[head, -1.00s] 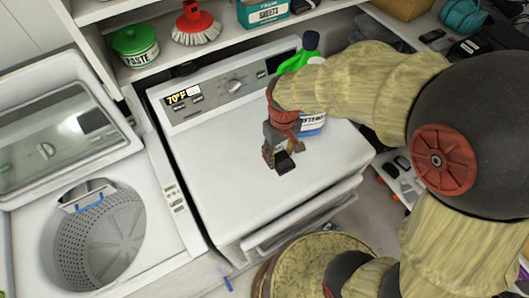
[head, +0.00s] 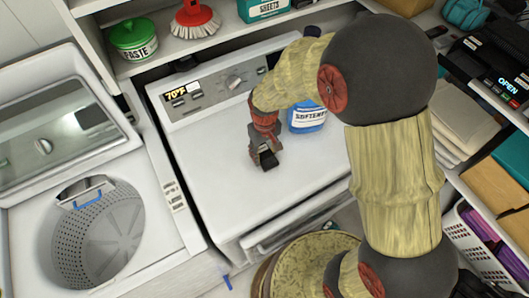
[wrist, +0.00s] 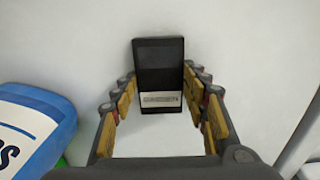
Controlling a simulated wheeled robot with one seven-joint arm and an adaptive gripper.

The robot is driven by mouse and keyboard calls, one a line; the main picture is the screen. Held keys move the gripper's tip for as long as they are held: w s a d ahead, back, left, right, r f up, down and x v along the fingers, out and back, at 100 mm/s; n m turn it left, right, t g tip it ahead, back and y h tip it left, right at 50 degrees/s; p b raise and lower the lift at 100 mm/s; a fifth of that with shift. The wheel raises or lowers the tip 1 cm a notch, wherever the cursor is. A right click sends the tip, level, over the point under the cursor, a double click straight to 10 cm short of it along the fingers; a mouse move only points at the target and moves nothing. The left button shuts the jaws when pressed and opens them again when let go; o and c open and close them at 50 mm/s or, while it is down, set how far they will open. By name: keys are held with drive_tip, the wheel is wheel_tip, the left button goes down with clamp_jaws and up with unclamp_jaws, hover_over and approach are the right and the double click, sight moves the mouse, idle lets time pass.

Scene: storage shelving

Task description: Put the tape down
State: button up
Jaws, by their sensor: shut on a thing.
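The tape is a small black block with a pale label strip (wrist: 160,68). It lies between the fingers of my gripper (wrist: 158,90) in the wrist view, with the white machine top behind it. In the head view the tape (head: 268,161) shows at the tip of my gripper (head: 262,149), low over the middle of the white machine's top (head: 225,160). My gripper is shut on it. I cannot tell whether the tape touches the surface.
A blue softener bottle (head: 307,116) stands close on the right; it is at the left in the wrist view (wrist: 30,130). The machine top's front and left are clear. An open washer (head: 95,230) is at left, shelves behind and at right.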

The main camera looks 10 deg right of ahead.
drive_tip(key=shift+f, duration=0.2)
drive_tip(key=o, duration=1.2)
drive_tip(key=shift+r, duration=0.1)
drive_tip(key=shift+r, duration=0.1)
